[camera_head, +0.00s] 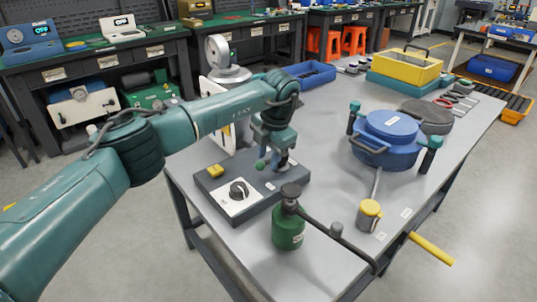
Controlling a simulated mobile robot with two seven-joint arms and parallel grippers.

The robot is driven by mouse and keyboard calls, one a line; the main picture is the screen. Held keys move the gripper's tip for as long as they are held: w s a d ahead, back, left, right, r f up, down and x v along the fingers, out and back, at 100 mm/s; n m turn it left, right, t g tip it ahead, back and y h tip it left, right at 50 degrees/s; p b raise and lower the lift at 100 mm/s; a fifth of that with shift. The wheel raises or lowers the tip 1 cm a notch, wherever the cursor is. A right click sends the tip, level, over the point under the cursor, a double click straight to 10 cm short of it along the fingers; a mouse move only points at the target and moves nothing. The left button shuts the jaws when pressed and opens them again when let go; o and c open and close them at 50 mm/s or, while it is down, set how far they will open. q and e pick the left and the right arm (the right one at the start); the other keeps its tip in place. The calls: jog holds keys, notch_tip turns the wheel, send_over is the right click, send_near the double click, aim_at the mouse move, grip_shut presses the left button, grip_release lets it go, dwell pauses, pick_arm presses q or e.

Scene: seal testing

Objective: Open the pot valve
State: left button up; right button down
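The blue pot (389,143) stands closed on the right part of the grey table, with dark green clamps at its sides and a handle in front. I cannot make out which part is its valve. A green canister (288,229) with a dark valve top (291,197) stands near the front edge, with a dark hose or bar running from it. My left gripper (272,165) points down over the back right of a grey control box, left of the pot and apart from it. Its fingertips are too small and overlapped to read. My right gripper is not in view.
The control box (262,205) has a black knob (238,190) and a yellow button (215,170). A yellow-topped cylinder (369,213) stands in front of the pot. Behind are a blue tray (310,75), a yellow crate (406,66) and a dark round lid (428,116). The table's centre is clear.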

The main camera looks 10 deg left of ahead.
pick_arm(q)
notch_tip(320, 180, up, 13)
jog(key=s+d, duration=0.1)
jog(key=d, duration=0.1)
jog(key=shift+s, duration=0.25)
